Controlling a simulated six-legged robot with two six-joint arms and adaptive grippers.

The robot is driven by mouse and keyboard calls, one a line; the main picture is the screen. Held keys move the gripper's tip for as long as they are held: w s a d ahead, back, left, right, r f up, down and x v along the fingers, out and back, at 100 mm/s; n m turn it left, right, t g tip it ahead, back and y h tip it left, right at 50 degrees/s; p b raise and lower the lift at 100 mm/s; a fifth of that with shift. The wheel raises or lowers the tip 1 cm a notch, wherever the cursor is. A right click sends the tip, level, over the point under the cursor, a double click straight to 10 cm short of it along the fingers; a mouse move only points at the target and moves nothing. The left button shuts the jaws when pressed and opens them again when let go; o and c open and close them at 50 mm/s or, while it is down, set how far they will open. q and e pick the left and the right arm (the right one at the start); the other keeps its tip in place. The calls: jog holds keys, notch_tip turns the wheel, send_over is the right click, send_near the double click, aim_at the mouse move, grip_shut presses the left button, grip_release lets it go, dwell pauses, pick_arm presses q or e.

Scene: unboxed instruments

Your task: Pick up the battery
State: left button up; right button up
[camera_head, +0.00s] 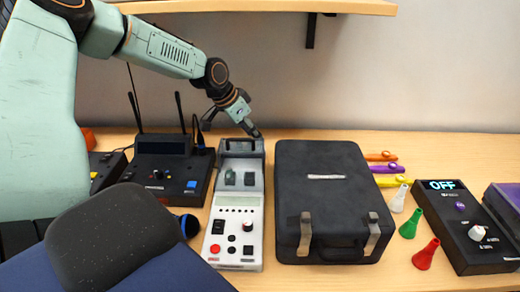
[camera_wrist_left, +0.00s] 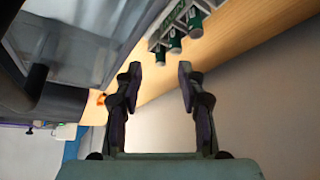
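Several green cylinders with pale ends, which look like batteries (camera_wrist_left: 174,44), sit in a row in a pale holder (camera_wrist_left: 160,30) at the top of the left wrist view. I cannot clearly pick them out in the head view. My left gripper (camera_head: 231,122) is behind the white meter with the grey upper part (camera_head: 236,232). In the left wrist view its two fingers (camera_wrist_left: 160,74) are apart with nothing between them, and the cylinders lie beyond the fingertips. My right gripper is not in view.
A black case (camera_head: 325,185) stands right of the meter, and a black radio-like box with antennas (camera_head: 168,168) stands left. Coloured cones, including a red one (camera_head: 426,254), and a black "OFF" box (camera_head: 466,228) lie right. A shelf (camera_head: 270,6) hangs above.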

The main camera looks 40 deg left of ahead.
pick_arm(q)
jog(key=shift+w+d+f, duration=0.2)
jog(key=shift+w+f, duration=0.1)
jog(key=shift+f, duration=0.2)
jog(key=shift+b+x, duration=0.8)
jog(key=shift+x, duration=0.2)
jog(key=shift+w+a+f, duration=0.2)
jog(key=shift+w+f, duration=0.15)
jog(key=shift+w, duration=0.05)
jog(key=shift+s+d+r, duration=0.2)
jog(key=shift+r, duration=0.05)
jog(key=shift+c, duration=0.8)
jog(key=shift+w+a+f, duration=0.1)
jog(key=shift+w+f, duration=0.1)
jog(key=c, duration=0.4)
jog(key=shift+c, duration=1)
jog(key=shift+s+r, duration=0.15)
grip_shut()
